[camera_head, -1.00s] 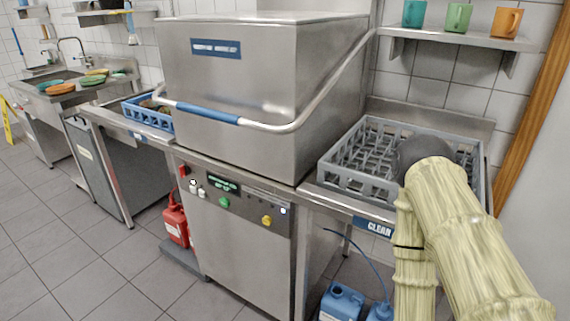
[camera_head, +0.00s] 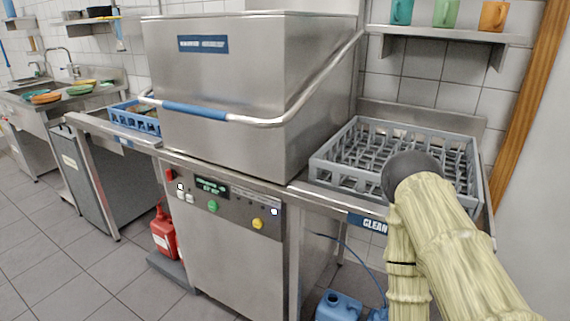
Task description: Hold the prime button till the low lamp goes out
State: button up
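The dishwasher's control panel (camera_head: 235,209) is on its front below the hood. It has a red control (camera_head: 170,174), small white buttons (camera_head: 185,193), a lit green display (camera_head: 212,187), a green button (camera_head: 213,206) and a yellow button (camera_head: 257,223). A small bright bluish-white lamp (camera_head: 274,211) is at the panel's right end. The labels are too small to read, so I cannot tell which button is prime or which lamp is low. My pale-sleeved arm stands at the lower right, away from the panel. My gripper is not in view.
The hood (camera_head: 230,100) is down, with a bar handle (camera_head: 195,110) across its front. A grey rack (camera_head: 335,178) stands on the right table behind my arm. A red can (camera_head: 163,235) and a blue can (camera_head: 338,306) stand low. The floor in front is partly clear.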

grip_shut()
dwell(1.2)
